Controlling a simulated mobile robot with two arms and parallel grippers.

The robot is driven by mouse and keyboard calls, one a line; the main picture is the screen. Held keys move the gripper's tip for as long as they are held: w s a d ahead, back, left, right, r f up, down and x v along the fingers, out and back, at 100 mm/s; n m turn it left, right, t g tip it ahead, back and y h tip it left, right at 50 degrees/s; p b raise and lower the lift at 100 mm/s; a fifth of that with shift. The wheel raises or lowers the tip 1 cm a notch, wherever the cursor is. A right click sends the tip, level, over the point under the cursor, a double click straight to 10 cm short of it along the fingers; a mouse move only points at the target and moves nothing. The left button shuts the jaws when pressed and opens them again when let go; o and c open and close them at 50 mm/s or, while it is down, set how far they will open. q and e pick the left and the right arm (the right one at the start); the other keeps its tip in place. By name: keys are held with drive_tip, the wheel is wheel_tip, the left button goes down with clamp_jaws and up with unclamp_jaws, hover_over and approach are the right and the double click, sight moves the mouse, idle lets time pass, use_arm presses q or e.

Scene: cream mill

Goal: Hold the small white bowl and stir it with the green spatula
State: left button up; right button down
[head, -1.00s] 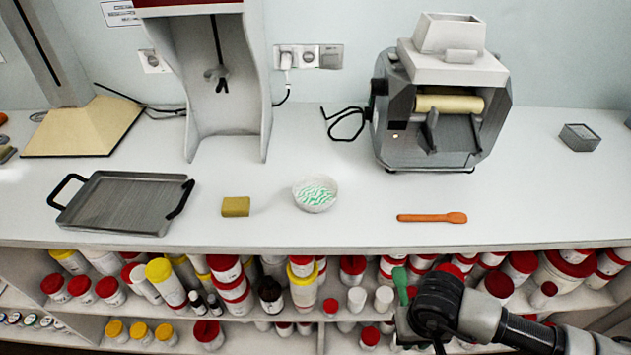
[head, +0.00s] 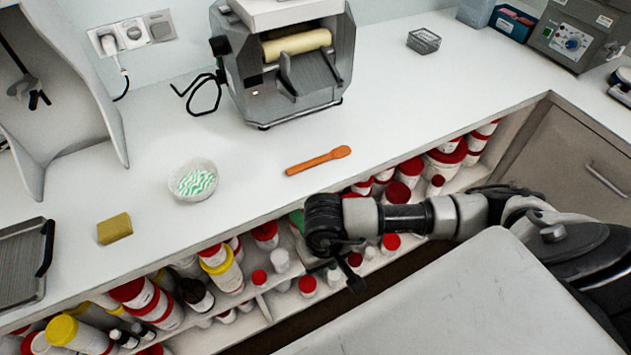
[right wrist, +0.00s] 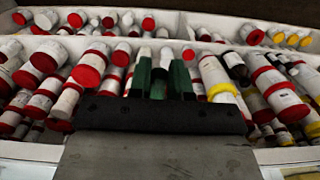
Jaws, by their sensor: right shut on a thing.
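The small white bowl (head: 193,180) stands upright on the white counter, left of centre in the head view, with white and green striped contents inside. My right gripper (head: 318,225) is in front of the counter edge, below and right of the bowl and well apart from it. It is shut on the green spatula (head: 297,220), of which only a small green part shows beside the dark wrist. In the right wrist view, green parts (right wrist: 158,86) show at the gripper's end; the spatula's full shape is hidden. My left gripper is not in view.
An orange spatula (head: 318,161) and a yellow sponge (head: 115,228) lie on the counter. A grey tray (head: 22,265) is at the left, and a roller mill (head: 285,75) stands behind. Shelves under the counter hold many jars (head: 222,265). Counter between bowl and orange spatula is clear.

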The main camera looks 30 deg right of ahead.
drive_tip(key=a+r+m+g+y, duration=0.1)
drive_tip(key=a+r+m+g, duration=0.25)
drive_tip(key=a, duration=0.65)
drive_tip(key=w+a+r+m+t+y, duration=0.1)
drive_tip(key=w+a+r+m+y, duration=0.1)
drive_tip(key=a+r+m+y, duration=0.5)
drive_tip(key=w+a+r+m+t+y, duration=0.1)
drive_tip(key=w+a+r+m+y, duration=0.1)
drive_tip(key=a+r+m+y, duration=0.55)
drive_tip(key=w+d+r+m+t+y, duration=0.25)
drive_tip(key=w+d+r+t, duration=0.35)
drive_tip(key=w, duration=0.4)
drive_tip(key=w+d+r+m+t+y, duration=0.25)
drive_tip(key=w+d+r+t, duration=0.3)
drive_tip(key=w+d, duration=0.35)
wheel_tip(320, 180, down, 9)
drive_tip(key=n+g+y, duration=0.1)
drive_tip(key=shift+a+r, duration=0.2)
drive_tip(key=shift+a, duration=0.05)
